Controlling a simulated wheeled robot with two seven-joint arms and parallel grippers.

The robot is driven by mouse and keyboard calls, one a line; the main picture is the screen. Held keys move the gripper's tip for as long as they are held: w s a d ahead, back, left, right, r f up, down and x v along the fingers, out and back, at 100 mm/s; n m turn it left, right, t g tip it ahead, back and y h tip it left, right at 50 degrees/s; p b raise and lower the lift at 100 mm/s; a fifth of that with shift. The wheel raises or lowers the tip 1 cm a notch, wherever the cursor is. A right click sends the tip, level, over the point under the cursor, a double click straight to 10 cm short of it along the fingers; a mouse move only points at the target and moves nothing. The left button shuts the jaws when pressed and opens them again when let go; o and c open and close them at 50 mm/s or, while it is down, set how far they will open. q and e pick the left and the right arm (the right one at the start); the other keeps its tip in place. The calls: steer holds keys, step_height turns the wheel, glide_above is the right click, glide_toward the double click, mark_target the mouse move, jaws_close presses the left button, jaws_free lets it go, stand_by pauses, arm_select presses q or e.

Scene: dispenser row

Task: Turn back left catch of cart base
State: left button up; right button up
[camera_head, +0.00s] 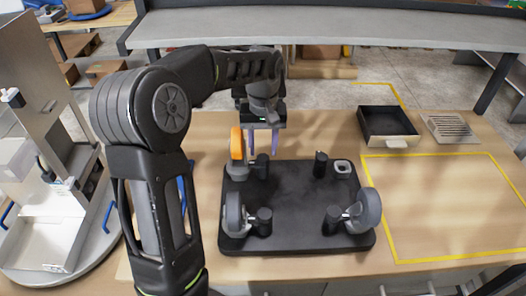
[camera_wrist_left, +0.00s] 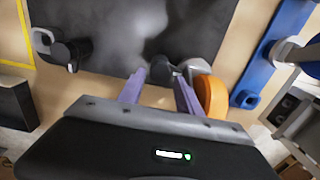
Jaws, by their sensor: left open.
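The cart base (camera_head: 300,195) is a dark flat board with rounded corners on the table. An orange wheel (camera_head: 237,144) stands at its back left corner, with a short black catch (camera_head: 262,167) beside it. My left gripper (camera_head: 262,150) is open and points down at this corner, its fingers just right of the orange wheel. In the left wrist view the two purple fingers (camera_wrist_left: 161,78) lie apart near the catch (camera_wrist_left: 160,68), with the orange wheel (camera_wrist_left: 211,96) beside the right finger. Contact cannot be told. My right gripper is out of view.
A black tray (camera_head: 388,125) and slotted plate (camera_head: 451,128) lie behind the clear yellow-taped area.

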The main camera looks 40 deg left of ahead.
mark_target(259, 166)
arm_select(q)
steer(key=shift+f, duration=1.45)
steer(key=shift+c, duration=0.5)
jaws_close()
